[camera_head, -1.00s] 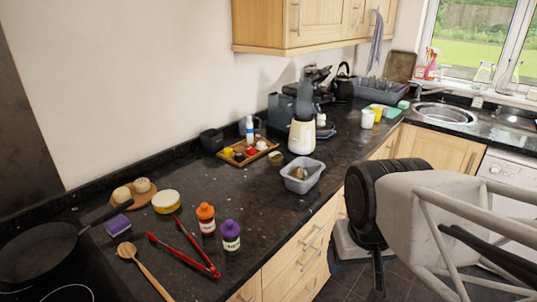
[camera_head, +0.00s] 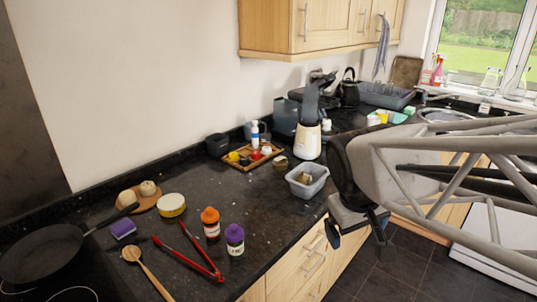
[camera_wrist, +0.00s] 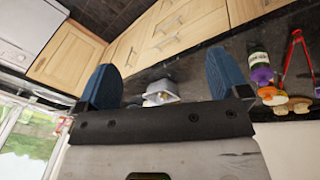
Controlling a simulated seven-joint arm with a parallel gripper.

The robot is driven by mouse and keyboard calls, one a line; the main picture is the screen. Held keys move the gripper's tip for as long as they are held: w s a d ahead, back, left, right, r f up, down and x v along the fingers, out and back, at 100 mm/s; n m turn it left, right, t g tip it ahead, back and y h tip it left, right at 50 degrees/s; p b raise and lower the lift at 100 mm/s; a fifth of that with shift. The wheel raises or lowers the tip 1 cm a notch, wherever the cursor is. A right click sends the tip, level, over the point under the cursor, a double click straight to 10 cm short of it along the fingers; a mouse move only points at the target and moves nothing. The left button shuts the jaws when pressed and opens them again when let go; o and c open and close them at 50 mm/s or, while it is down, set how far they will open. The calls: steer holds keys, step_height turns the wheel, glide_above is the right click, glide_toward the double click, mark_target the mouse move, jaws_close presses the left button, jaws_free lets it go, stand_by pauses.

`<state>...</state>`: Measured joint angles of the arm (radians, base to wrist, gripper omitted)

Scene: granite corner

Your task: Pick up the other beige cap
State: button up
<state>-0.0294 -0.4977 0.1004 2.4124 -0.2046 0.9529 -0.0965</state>
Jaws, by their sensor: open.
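A small beige cap (camera_head: 280,162) lies on the dark counter beside the front right corner of the wooden tray. A similar beige piece (camera_head: 304,177) sits inside the grey plastic tub (camera_head: 318,183), near the counter's front edge; its details are too small to tell. My gripper (camera_head: 357,228) hangs in front of the drawers, off the counter, to the right of and below the tub. It is open and empty. In the wrist view, its blue fingers (camera_wrist: 162,80) are wide apart, with the tub (camera_wrist: 165,92) seen between them in the distance.
The wooden tray (camera_head: 236,164) holds several small items. A cream blender (camera_head: 307,142) stands behind the tub. Orange-capped (camera_head: 211,223) and purple-capped (camera_head: 234,239) jars, red tongs (camera_head: 198,262) and a frying pan (camera_head: 45,255) occupy the left. Bare counter lies between jars and tray.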

steer(key=w+a+f+n+h, duration=0.15)
steer(key=w+n+h, duration=0.7)
steer(key=w, duration=2.25)
steer(key=n+t, duration=0.6)
steer(key=n, duration=0.9)
glide_toward(276, 161)
steer(key=x, duration=0.3)
steer(key=shift+a+f, duration=0.15)
steer(key=shift+f, duration=0.15)
steer(key=shift+x, duration=1.25)
steer(key=shift+r+x, duration=0.2)
steer(key=shift+x, duration=2.45)
